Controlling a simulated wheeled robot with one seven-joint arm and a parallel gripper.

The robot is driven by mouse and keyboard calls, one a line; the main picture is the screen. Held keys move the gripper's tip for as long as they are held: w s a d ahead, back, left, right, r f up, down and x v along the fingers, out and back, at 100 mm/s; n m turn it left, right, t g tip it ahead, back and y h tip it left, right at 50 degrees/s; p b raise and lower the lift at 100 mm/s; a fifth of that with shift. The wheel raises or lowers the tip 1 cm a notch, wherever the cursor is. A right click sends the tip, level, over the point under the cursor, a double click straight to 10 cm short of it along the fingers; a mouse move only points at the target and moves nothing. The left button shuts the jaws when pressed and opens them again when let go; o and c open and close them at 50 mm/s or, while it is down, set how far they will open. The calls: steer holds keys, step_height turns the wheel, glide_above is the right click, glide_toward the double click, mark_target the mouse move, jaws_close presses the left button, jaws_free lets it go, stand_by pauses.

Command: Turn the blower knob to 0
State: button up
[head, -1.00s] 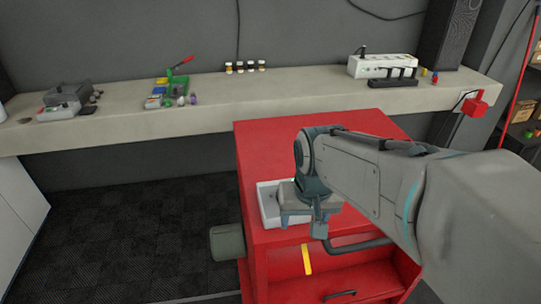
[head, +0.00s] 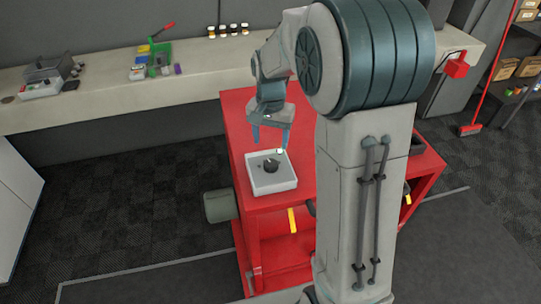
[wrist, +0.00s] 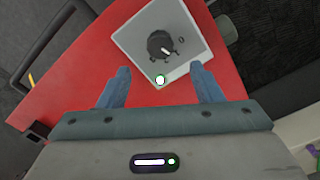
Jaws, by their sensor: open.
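The blower control box (head: 262,183) is a light grey square box on top of the red cabinet, near its left front corner. Its dark round knob (head: 270,166) shows on the upper face. In the wrist view the knob (wrist: 161,45) has a white pointer line aimed to the lower right, and a "0" mark sits to the right of the knob. A small white-green round light (wrist: 160,80) is on the box's near edge. My gripper (head: 269,146) is open and empty, above the box, with its blue fingers (wrist: 160,80) apart and short of the knob.
A long bench (head: 105,108) along the back wall holds a green tray (head: 158,58) and several small bottles.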

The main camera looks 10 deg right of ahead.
mark_target(271, 163)
step_height(271, 163, down, 9)
steer(key=shift+f+p, duration=0.15)
steer(key=shift+p, duration=0.5)
steer(key=c, duration=1)
